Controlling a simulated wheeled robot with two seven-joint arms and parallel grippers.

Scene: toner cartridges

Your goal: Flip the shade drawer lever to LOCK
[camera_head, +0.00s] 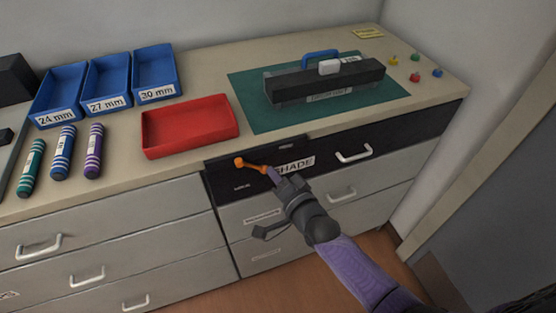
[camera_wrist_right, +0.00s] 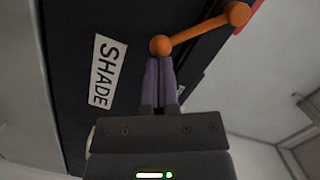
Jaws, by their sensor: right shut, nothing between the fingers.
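The orange lever (camera_head: 252,165) is on the dark front of the shade drawer (camera_head: 375,150), left of the white SHADE label (camera_head: 295,166). It lies nearly level in the head view, with a round knob at its left end. In the right wrist view the lever (camera_wrist_right: 200,30) runs from a ball just beyond my fingertips to another ball at upper right. My right gripper (camera_head: 272,177) is shut and empty, its purple fingers (camera_wrist_right: 159,62) at the lever's right end. I cannot tell whether they touch it. My left gripper is out of view.
A red tray (camera_head: 190,140) sits on the counter above the lever. A green mat (camera_head: 250,112) bears a long dark box (camera_head: 325,84). Blue bins (camera_head: 108,78) and several striped cartridges (camera_head: 62,152) are at left. Lower drawers have protruding handles (camera_head: 342,194).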

